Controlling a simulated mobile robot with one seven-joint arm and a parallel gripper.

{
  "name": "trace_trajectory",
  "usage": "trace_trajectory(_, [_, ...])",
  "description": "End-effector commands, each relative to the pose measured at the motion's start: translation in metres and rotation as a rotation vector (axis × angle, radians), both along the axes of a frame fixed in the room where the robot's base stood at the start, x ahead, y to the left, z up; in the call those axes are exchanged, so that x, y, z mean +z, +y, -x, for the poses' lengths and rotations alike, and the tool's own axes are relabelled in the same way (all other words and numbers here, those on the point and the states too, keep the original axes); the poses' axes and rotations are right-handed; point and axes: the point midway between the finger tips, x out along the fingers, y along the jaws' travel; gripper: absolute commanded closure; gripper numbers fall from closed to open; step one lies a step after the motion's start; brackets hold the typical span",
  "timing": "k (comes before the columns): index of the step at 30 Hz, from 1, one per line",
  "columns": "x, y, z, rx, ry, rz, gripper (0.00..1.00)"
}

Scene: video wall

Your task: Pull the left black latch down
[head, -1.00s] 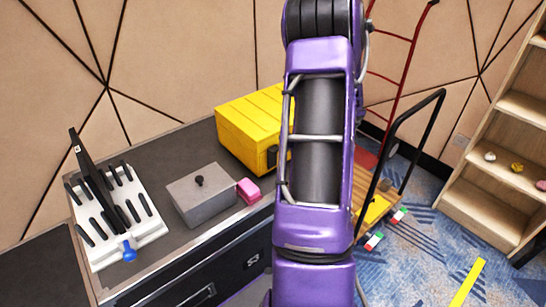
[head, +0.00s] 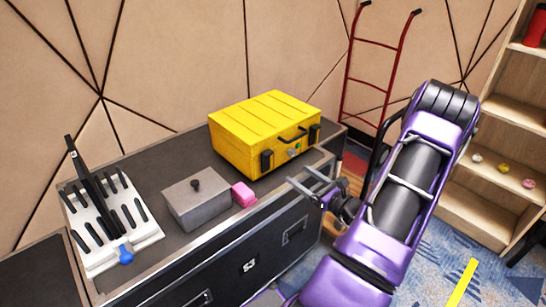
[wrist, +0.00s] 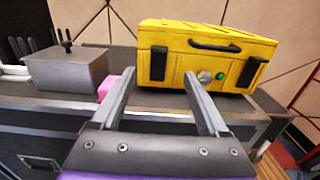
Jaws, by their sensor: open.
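A yellow case (head: 262,128) with a black handle sits on the dark top of the flight case, and it also shows in the wrist view (wrist: 205,42). Its front has two black latches. The left black latch (head: 267,163) is upright against the front face and shows in the wrist view (wrist: 158,64) too. The right black latch (head: 314,134) also shows in the wrist view (wrist: 249,72). My gripper (head: 312,180) is open and empty in front of the case, apart from both latches. In the wrist view its fingers (wrist: 160,82) spread below the case front.
A grey box (head: 197,203) with a black knob and a pink block (head: 244,194) stand left of the yellow case. A white rack (head: 108,232) with black pieces is farther left. A red hand truck (head: 380,65) and wooden shelves (head: 495,165) are at right.

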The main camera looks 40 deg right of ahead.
Motion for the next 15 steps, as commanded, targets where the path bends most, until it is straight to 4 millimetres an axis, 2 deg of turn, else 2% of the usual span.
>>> trace_trajectory(1, [0.0, 0.002, -0.013, 0.005, -0.001, 0.001, 0.22])
trace_trajectory(9, [0.0, 0.007, -0.072, 0.005, 0.0, 0.003, 0.22])
trace_trajectory(15, [-0.001, 0.009, -0.11, 0.003, 0.001, 0.002, 0.22])
